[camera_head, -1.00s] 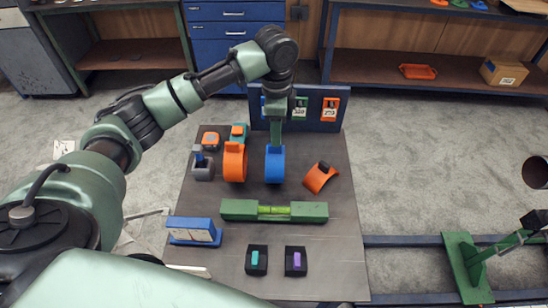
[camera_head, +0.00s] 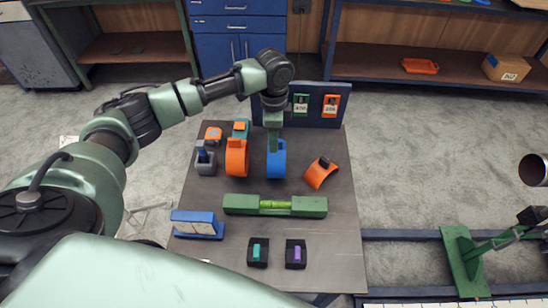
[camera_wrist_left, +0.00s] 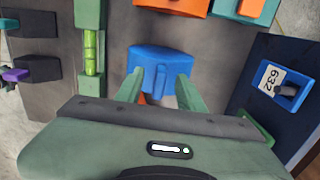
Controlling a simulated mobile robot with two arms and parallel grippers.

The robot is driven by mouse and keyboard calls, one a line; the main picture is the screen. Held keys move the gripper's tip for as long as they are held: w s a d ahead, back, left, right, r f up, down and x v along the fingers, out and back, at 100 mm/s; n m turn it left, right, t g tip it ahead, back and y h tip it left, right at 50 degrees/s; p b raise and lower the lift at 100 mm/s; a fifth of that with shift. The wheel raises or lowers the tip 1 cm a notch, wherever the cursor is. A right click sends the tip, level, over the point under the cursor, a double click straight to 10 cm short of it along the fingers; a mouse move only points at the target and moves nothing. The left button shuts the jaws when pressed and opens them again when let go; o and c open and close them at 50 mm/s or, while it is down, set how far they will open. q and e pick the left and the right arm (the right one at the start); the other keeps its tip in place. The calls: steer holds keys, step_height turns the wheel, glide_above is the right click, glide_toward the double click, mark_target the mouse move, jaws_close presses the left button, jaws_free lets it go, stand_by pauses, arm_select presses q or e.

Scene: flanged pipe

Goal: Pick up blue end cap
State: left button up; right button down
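The blue end cap (camera_head: 276,163) is a curved blue piece standing on the dark table top, just right of an orange curved piece. My left gripper (camera_head: 273,146) is over its back edge in the head view. In the left wrist view, the blue end cap (camera_wrist_left: 160,62) has a small raised tab that lies between the two green fingers of my left gripper (camera_wrist_left: 157,88). The fingers are apart, with gaps beside the tab, so the gripper is open. The cap's far underside is hidden. My right gripper is not in view.
Orange curved pieces (camera_head: 236,158) (camera_head: 320,173) stand on both sides of the cap. A green level (camera_head: 240,205) lies in front. A dark blue upright panel (camera_head: 325,122) with tagged locks stands behind. Two black switch boxes (camera_head: 257,262) (camera_head: 296,263) are near the table front.

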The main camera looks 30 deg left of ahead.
arm_select(q)
jaws_close()
stand_by(1.3)
